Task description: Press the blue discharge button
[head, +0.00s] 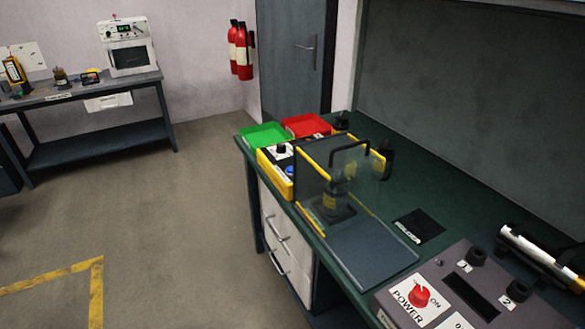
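The blue button (290,170) shows as a small blue patch on a yellow, white and black control box (276,172) at the left edge of the green-topped bench (385,185). A black knob (281,148) sits behind it on the same box. The button is small, and I cannot tell whether it is pressed. A yellow-edged chamber with a clear cover and black handle (350,143) stands right beside the box. Inside it is a dark cylindrical device with a yellow label (331,200). Neither of my grippers is in view.
Green (264,135) and red (306,125) trays sit behind the box. A power panel with a red switch (419,297) is at the near right, with a white and yellow tube-like object (540,255) beyond it. Open floor (165,225) lies left of the bench.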

